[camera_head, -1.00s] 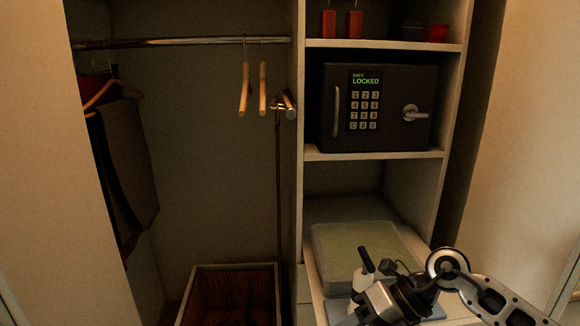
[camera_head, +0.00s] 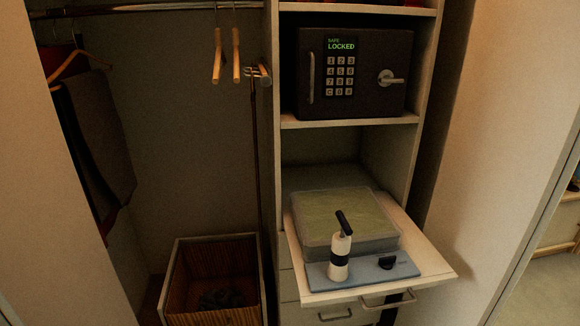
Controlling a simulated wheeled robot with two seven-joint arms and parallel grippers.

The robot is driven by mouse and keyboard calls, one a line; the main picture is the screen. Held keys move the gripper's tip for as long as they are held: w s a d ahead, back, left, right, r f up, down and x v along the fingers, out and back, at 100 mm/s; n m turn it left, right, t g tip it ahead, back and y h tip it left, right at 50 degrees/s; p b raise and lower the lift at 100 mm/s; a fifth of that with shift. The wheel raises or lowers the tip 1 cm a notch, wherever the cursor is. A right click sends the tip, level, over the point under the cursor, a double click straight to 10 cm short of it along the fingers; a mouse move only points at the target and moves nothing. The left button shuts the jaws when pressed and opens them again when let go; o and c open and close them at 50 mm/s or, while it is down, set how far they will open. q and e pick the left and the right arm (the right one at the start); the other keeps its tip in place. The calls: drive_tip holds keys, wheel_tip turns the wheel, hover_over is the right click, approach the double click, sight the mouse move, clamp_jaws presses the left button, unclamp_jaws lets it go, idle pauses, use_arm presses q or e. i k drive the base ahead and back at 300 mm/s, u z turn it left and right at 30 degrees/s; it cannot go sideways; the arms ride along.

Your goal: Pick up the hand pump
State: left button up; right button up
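The hand pump (camera_head: 340,254) stands upright on a blue-grey base plate (camera_head: 362,271) on the pulled-out white shelf. It has a white body with a black band and a black handle angled up at its top. A small black knob (camera_head: 387,262) sits on the plate to its right. A clear box with a greenish top (camera_head: 345,216) is directly behind the pump.
A black safe (camera_head: 352,74) reading LOCKED is on the shelf above. A wooden bin (camera_head: 213,282) with dark contents stands on the floor at left. Drawer handles (camera_head: 388,301) are below the pull-out shelf (camera_head: 428,261). Wooden hangers (camera_head: 217,58) hang at upper left.

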sight(337, 272)
drive_tip(key=u, duration=0.35)
drive_tip(key=k, duration=0.4)
drive_tip(key=z, duration=1.55)
drive_tip(key=i, duration=1)
drive_tip(key=u, duration=0.55)
